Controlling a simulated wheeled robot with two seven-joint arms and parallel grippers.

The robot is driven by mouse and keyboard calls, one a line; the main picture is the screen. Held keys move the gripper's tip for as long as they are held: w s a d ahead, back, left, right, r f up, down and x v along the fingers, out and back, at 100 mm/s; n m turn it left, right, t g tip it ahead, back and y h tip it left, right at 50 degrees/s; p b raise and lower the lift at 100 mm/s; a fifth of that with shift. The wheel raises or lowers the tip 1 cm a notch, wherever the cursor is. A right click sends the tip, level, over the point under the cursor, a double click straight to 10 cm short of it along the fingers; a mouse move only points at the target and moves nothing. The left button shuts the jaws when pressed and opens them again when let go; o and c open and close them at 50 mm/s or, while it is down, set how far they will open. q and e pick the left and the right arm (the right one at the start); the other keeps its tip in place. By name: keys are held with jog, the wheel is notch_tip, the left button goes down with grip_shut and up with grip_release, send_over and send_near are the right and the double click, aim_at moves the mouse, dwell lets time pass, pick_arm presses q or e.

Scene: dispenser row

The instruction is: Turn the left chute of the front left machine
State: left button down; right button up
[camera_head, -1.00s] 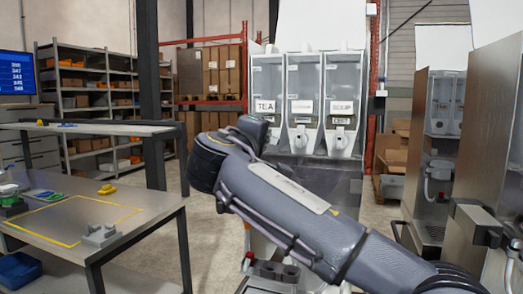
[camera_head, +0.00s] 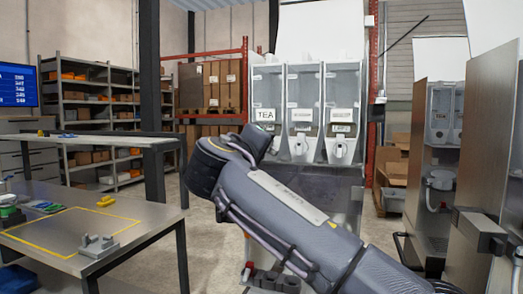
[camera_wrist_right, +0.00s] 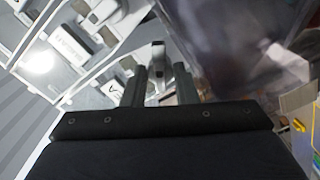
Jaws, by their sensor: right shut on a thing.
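The front left machine (camera_head: 307,170) stands ahead in the head view, with three clear canisters side by side. The left canister (camera_head: 267,88) carries a TEA label. Its chute is hidden behind my right wrist in the head view. In the right wrist view my right gripper (camera_wrist_right: 158,82) has its two dark fingers on either side of a grey chute (camera_wrist_right: 158,50) and is shut on it. The middle chute (camera_head: 301,142) and right chute (camera_head: 341,147) show free of my arm. My left gripper is not in view.
A metal table (camera_head: 150,222) with a yellow outline, a grey block (camera_head: 97,246) and a yellow item (camera_head: 106,201) stands at left. Another steel machine (camera_head: 490,170) rises close on the right. Shelving (camera_head: 90,115) stands at the back left. Bare floor shows between table and machine.

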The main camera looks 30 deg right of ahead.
jog(key=o, duration=0.6)
jog(key=shift+o, duration=0.2)
jog(key=v, duration=0.7)
jog(key=shift+s+a+b, duration=0.25)
jog(key=shift+a+b, duration=0.05)
jog(key=shift+f, duration=0.1)
